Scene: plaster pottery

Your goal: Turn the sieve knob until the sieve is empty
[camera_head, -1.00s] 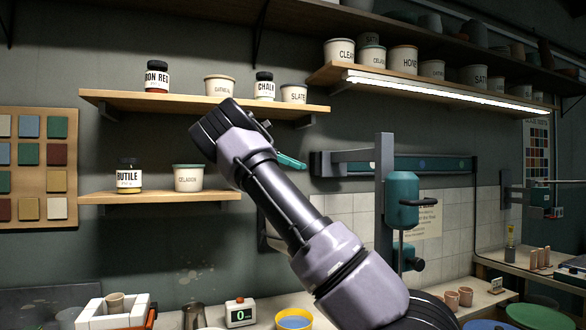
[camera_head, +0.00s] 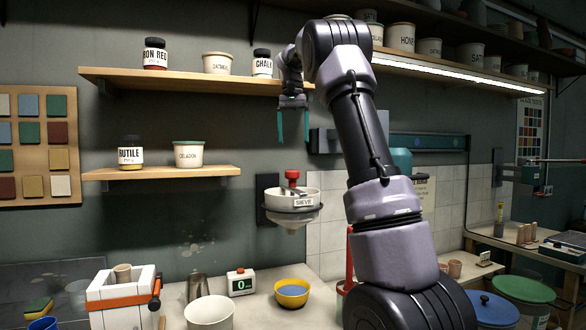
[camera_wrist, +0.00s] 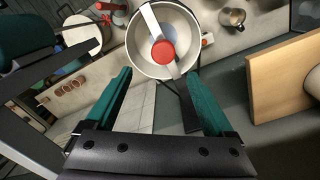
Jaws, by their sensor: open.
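In the wrist view the round knob (camera_wrist: 163,52) sits on a pale bar across the bowl (camera_wrist: 139,61). The bowl's inside looks pale and bluish; I cannot tell how much is in it. My gripper (camera_head: 294,128) points down above the knob, with its teal fingers apart and empty. The wrist view shows the open fingers (camera_wrist: 160,92) near the bowl, apart from the knob.
A yellow bowl (camera_head: 292,297) with bluish-grey contents stands on the bench below the sieve. A timer reading 0 (camera_head: 241,283) and a white bowl (camera_head: 209,315) are beside it. A wooden shelf (camera_head: 190,79) with jars is left of my gripper.

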